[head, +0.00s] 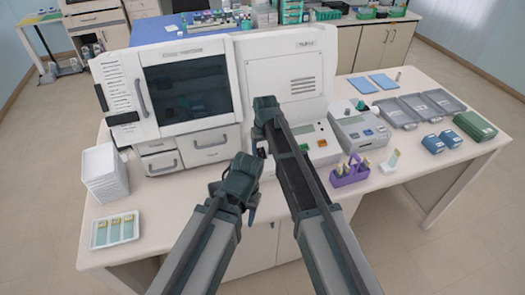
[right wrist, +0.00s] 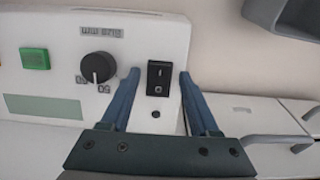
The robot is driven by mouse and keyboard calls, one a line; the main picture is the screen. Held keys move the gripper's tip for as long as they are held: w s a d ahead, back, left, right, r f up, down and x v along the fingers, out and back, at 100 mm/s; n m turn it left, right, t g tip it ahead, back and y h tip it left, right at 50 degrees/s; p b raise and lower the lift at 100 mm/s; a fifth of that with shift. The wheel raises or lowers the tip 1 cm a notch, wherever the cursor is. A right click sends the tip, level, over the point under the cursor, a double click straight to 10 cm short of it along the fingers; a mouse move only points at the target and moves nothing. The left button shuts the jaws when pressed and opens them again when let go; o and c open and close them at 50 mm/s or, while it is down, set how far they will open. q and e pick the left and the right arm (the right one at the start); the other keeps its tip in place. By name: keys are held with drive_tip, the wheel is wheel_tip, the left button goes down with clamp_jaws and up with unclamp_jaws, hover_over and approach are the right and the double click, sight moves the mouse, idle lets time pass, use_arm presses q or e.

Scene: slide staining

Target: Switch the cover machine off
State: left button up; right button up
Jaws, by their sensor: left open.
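The cover machine (head: 285,75) is the tall white unit at the back of the table in the head view, right of a windowed white machine. Its front panel (head: 322,156) carries a display and coloured buttons. In the right wrist view, upside down, a black rocker switch (right wrist: 158,78) marked I and O sits beside a black dial (right wrist: 98,68) and a green button (right wrist: 35,59). My right gripper (right wrist: 159,75) is open, one finger each side of the switch; contact cannot be told. In the head view it (head: 265,106) hides the switch. My left gripper (head: 240,178) is open and empty, lower down.
The windowed machine (head: 120,85) stands left. A small device (head: 358,130), a purple slide rack (head: 349,171) and grey trays (head: 421,106) are right. A white slide tray (head: 115,230) lies front left, below stacked white trays (head: 104,173). The front right tabletop is clear.

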drive_tip(key=shift+r, duration=0.1)
wheel_tip(320, 180, up, 14)
drive_tip(key=s+p, duration=0.1)
drive_tip(key=p, duration=1.2)
drive_tip(key=shift+s+d+f+p, duration=0.25)
drive_tip(key=shift+s+d+p, duration=0.05)
drive_tip(key=shift+s+p, duration=0.05)
drive_tip(key=s+d+f+g+b, duration=0.1)
drive_tip(key=s+d+f+b, duration=0.1)
drive_tip(key=s+f+b, duration=0.7)
drive_tip(key=s+d+f+h+b, duration=0.1)
drive_tip(key=s+d+f+b, duration=0.2)
drive_tip(key=s+f+b, duration=0.7)
drive_tip(key=s, duration=0.6)
drive_tip(key=shift+s+d+f+g+h, duration=0.25)
drive_tip(key=shift+s+d+g+h, duration=0.05)
drive_tip(key=shift+s+g, duration=0.1)
